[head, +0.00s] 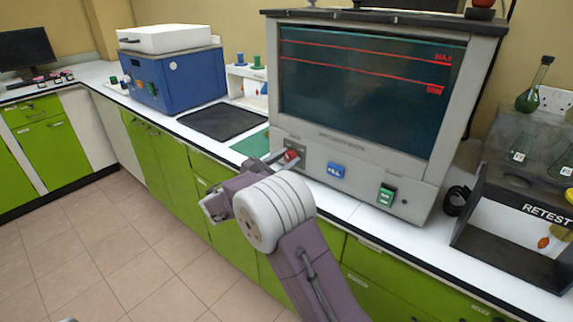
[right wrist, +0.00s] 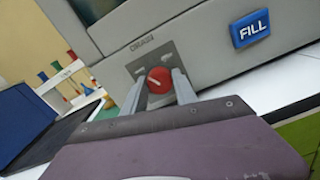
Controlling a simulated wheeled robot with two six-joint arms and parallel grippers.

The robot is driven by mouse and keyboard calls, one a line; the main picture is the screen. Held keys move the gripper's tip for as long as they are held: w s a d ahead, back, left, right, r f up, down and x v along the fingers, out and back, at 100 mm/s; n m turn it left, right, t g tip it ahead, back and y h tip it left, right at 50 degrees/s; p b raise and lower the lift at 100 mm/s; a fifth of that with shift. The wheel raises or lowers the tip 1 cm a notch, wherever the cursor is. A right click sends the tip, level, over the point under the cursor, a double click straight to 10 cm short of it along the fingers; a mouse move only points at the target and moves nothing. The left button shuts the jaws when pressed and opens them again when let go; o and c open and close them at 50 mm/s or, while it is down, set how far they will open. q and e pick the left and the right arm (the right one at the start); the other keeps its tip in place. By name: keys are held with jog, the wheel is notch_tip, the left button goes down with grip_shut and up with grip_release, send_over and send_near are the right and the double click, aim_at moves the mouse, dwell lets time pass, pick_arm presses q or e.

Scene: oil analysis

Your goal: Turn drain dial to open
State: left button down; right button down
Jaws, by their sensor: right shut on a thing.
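The red drain dial (head: 291,155) sits on a metal plate at the lower left of the grey machine (head: 380,163). In the right wrist view the dial (right wrist: 159,80) shows a pale line tilted from upper left to lower right, below the DRAIN label (right wrist: 143,42). My right gripper (head: 284,158) is at the dial. In the right wrist view its two fingers (right wrist: 160,88) stand on either side of the dial and are shut on it. My left gripper is not in view.
A blue FILL button (head: 336,170) and a green switch (head: 387,195) are on the machine's front, right of the dial. A black mat (head: 218,121) and a blue device (head: 172,82) are to the left. A RETEST rack (head: 520,225) stands at the right.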

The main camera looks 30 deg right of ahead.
jog(key=m+b, duration=1.1)
jog(key=b, duration=0.1)
jog(key=shift+f+m, duration=0.3)
jog(key=shift+m, duration=0.1)
jog(key=m+b, duration=0.2)
jog(key=shift+r+b, duration=0.1)
jog(key=shift+b, duration=0.2)
jog(key=shift+r+m+b, duration=0.1)
jog(key=shift+m+b, duration=0.3)
jog(key=shift+m, duration=0.2)
jog(key=c, duration=1)
grip_release()
jog(key=shift+r, duration=0.1)
